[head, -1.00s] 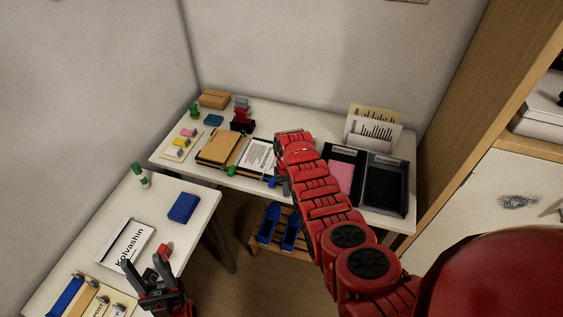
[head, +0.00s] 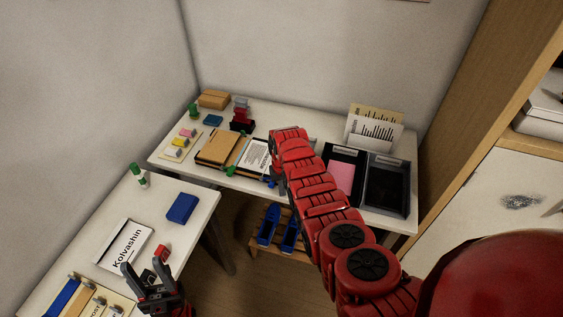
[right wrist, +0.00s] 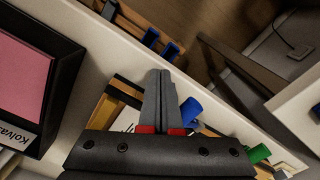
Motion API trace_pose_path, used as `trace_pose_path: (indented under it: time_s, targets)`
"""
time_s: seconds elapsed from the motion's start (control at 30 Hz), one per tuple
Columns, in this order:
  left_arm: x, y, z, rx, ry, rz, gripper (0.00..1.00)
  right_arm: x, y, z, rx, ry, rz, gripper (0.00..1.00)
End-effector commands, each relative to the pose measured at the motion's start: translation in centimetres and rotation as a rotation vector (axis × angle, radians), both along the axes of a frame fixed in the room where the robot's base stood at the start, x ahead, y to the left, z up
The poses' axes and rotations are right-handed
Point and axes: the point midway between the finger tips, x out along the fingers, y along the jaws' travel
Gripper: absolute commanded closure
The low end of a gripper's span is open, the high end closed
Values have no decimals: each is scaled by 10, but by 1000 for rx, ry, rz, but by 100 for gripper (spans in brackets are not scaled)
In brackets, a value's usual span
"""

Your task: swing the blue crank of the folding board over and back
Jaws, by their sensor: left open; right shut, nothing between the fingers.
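The folding board (head: 222,149) lies open on the far table, with a brown panel at left and a white printed page at right. The blue crank (right wrist: 190,110) shows in the right wrist view just right of my right gripper (right wrist: 160,74); a small blue part also shows by the board's front edge in the head view (head: 270,182). My right gripper is shut and empty, over the board beside the crank; contact cannot be told. In the head view my right forearm covers part of the board's right side. My left gripper (head: 145,270) is open and empty over the near-left table.
A green knob (right wrist: 258,153) sits at the board's front edge. Black trays (head: 386,188), one with pink paper, stand right of my arm. A red stand (head: 241,124) is behind the board. A blue box (head: 182,208) and name sheet (head: 126,244) lie on the left table.

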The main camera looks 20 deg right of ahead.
Motion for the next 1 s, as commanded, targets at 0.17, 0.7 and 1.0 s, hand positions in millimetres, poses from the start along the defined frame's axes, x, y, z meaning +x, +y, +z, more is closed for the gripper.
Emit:
trace_pose_path:
  time_s: [0.17,0.7,1.0]
  targets:
    - [0,0,-5,0,0,0,50,2,3,-1,0,0,0,100]
    - [0,0,-16,0,0,0,50,8,11,2,0,-3,1,100]
    - [0,0,-22,0,0,0,50,12,16,2,1,-5,2,100]
